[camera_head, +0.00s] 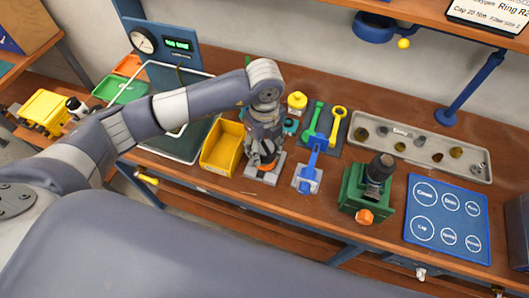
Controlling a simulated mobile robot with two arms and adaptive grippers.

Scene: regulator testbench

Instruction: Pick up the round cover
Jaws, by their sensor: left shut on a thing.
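My left arm comes in from the left, and its gripper (265,160) points down over a small grey plate fixture (249,171) on the bench. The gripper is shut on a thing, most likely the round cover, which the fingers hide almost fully. Some orange shows at the fingertips, but I cannot tell what part it belongs to. I cannot tell whether the held thing touches the fixture. A blue mat (447,220) with labelled white circles lies at the right, with nothing on it. My right gripper is not in view.
A yellow bin (222,148) stands close left of my gripper. A blue stand (310,170) and a green vise-like fixture (362,190) are to its right. A grey tray (420,146) of small parts lies behind.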

